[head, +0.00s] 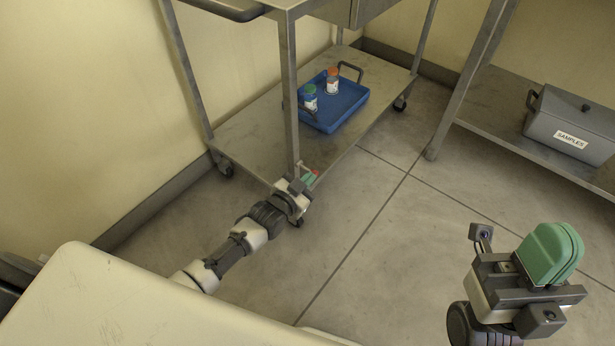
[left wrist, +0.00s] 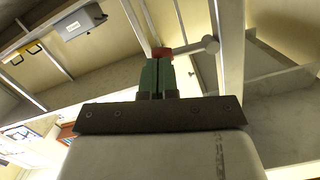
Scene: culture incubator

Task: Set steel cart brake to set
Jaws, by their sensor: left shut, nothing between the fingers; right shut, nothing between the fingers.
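The steel cart (head: 232,140) stands against the wall in the head view, with its lower shelf near the floor. A small red part with a pale rod, seemingly the brake (head: 314,171), shows at the cart's near corner post. My left gripper (head: 309,180) is shut right at that part, its green fingertips just below it. In the left wrist view the shut fingers (left wrist: 155,78) point at the red piece (left wrist: 162,53), and a grey rod with a round end (left wrist: 209,45) reaches right from it. I cannot tell whether they touch. My right gripper (head: 551,253) is shut and empty, away from the cart.
A blue tray (head: 350,104) with two small jars sits on the cart's lower shelf. A grey box labelled SAMPLES (head: 570,122) sits on a steel shelf (head: 490,118) at the right. The tiled floor (head: 385,225) between is clear. A pale panel (head: 130,300) fills the lower left.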

